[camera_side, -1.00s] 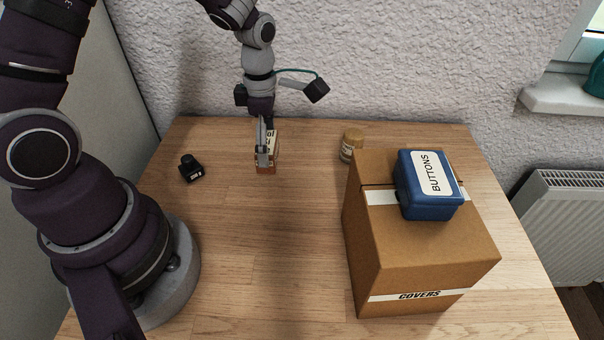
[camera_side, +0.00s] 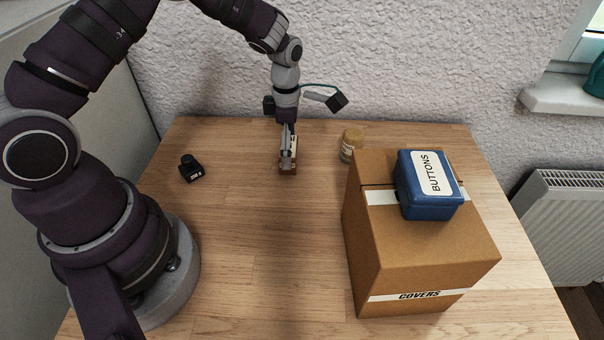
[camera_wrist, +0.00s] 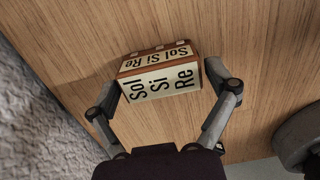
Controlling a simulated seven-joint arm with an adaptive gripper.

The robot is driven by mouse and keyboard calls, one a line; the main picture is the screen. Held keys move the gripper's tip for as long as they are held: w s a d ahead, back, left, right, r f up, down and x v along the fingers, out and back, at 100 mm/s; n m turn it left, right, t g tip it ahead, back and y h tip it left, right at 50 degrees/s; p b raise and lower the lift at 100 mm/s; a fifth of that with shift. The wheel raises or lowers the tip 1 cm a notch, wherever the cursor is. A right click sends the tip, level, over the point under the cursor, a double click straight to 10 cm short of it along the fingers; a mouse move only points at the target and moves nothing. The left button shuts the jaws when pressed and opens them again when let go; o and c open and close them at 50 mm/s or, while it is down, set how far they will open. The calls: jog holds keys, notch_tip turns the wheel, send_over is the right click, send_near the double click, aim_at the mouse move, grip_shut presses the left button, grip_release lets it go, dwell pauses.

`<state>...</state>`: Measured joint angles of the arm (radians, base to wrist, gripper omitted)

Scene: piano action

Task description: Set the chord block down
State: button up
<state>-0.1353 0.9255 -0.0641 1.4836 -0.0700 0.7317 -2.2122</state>
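The chord block, a cream and reddish-brown block lettered "Sol Si Re" (camera_wrist: 162,82), sits between the two fingers of my gripper (camera_wrist: 163,76) in the wrist view. The fingers press on its two short ends. In the side view the block (camera_side: 293,143) is partly hidden behind my gripper (camera_side: 287,160), near the back middle of the table. Its reddish-brown lower part shows just below the fingers. I cannot tell whether its underside touches the table.
A small tan jar (camera_side: 351,145) stands right of the block. A large cardboard box marked "COVERS" (camera_side: 420,260), with a blue "BUTTONS" case (camera_side: 428,207) on top, stands at the right. A small black object (camera_side: 191,170) lies left. The table (camera_side: 270,240) in front is clear.

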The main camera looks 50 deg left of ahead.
jog(key=shift+o, duration=0.6)
jog(key=s+d+r+m+t, duration=0.15)
jog(key=r+m, duration=0.25)
jog(key=r, duration=0.5)
jog(key=s+a+r+m, duration=0.15)
jog(key=r+m, duration=0.25)
jog(key=r, duration=0.5)
jog(key=s+d+r+m+t, duration=0.1)
jog(key=s+d+m+t, duration=0.2)
jog(key=s+m, duration=0.8)
jog(key=m+t, duration=0.1)
jog(key=m, duration=0.7)
jog(key=shift+s+r, duration=0.15)
jog(key=shift+r, duration=0.05)
jog(key=shift+d, duration=0.1)
